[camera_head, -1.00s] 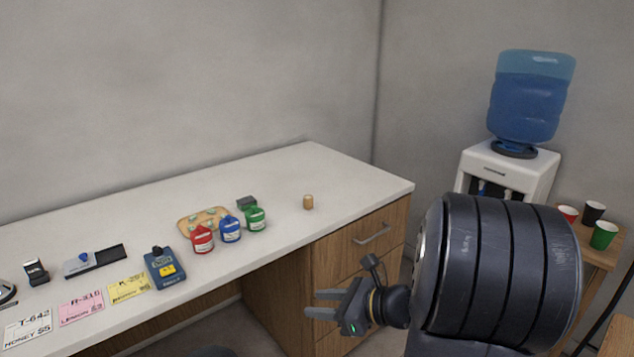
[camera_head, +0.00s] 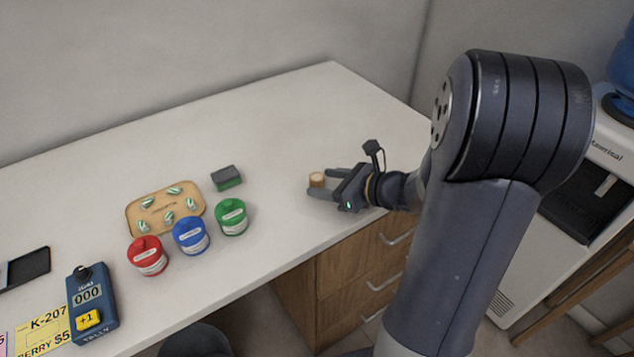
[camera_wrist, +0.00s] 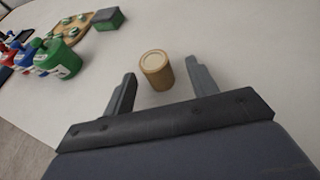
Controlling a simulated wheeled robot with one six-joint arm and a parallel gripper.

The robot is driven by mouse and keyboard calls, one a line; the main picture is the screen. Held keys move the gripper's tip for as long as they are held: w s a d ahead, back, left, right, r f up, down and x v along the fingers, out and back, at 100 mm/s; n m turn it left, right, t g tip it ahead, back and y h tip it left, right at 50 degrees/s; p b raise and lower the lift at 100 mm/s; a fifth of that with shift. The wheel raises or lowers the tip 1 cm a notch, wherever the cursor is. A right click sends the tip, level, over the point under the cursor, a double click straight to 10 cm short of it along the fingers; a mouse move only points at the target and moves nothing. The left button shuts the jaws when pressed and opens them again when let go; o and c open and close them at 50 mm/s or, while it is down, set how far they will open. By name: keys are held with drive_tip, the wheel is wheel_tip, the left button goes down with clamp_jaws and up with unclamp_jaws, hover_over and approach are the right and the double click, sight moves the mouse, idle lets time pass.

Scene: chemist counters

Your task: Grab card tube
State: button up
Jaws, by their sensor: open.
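The card tube (camera_head: 317,180) is a small tan cylinder standing upright on the white counter near its right end. My gripper (camera_head: 322,182) is open at counter height, with the tube at its fingertips. In the wrist view the tube (camera_wrist: 157,70) shows a pale round top and stands between the two open fingers of my gripper (camera_wrist: 158,84), with a gap on both sides. The lower part of the tube is partly hidden by a finger in the head view.
Green (camera_head: 231,217), blue (camera_head: 191,235) and red (camera_head: 147,255) jars stand to the left, beside a tan board (camera_head: 165,208) with small pieces. A grey-green block (camera_head: 227,177) lies behind them. A blue tally counter (camera_head: 90,308) is at the lower left. The counter around the tube is clear.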

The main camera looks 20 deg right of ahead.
sight(323, 183)
drive_tip(key=shift+x, duration=1.5)
drive_tip(key=shift+s+a, duration=0.1)
drive_tip(key=shift+s, duration=0.05)
drive_tip(key=c, duration=1)
